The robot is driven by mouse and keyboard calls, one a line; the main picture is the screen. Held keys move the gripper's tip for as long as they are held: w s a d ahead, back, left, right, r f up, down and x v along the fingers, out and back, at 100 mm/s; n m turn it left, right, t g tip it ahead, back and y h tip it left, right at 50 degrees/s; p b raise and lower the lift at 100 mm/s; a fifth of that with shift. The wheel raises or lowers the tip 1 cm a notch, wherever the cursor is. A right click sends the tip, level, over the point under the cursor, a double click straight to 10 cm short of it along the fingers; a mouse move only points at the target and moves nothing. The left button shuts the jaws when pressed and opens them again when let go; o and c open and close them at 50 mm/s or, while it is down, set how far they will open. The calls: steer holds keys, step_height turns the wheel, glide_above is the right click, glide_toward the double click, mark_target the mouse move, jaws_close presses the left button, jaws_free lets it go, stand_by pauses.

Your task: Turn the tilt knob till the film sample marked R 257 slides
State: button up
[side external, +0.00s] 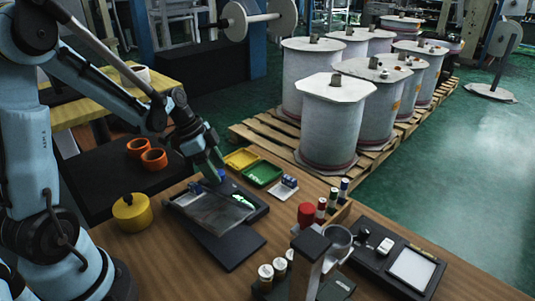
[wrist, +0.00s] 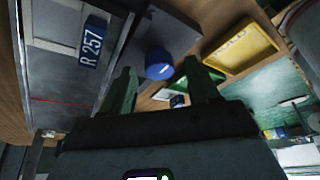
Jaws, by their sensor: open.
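The blue tilt knob (wrist: 159,63) sits at the edge of the tilt device; it also shows as a small blue spot in the side view (side external: 221,174). My gripper (wrist: 160,72) is open, with its two green fingers on either side of the knob and a visible gap to it. In the side view my gripper (side external: 216,166) reaches down to the device's far edge. The tilt device (side external: 206,208) has a grey plate on a dark base.
A yellow tray (side external: 241,158) and a green tray (side external: 263,174) lie beyond the device. A yellow pot (side external: 132,213) stands to its left. A red-capped jar (side external: 306,214) and small bottles stand to the right. Bare wood lies in front of the device.

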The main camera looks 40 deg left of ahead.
steer(key=v, duration=1.1)
steer(key=shift+r, duration=0.25)
steer(key=shift+s, duration=0.15)
steer(key=s+d+n+t+y, duration=0.3)
steer(key=d+n, duration=0.6)
steer(key=d, duration=0.4)
steer(key=shift+s+d+f+t, duration=0.2)
steer(key=shift+s+f+t, duration=0.25)
steer(key=shift+t, duration=0.15)
stand_by(1.3)
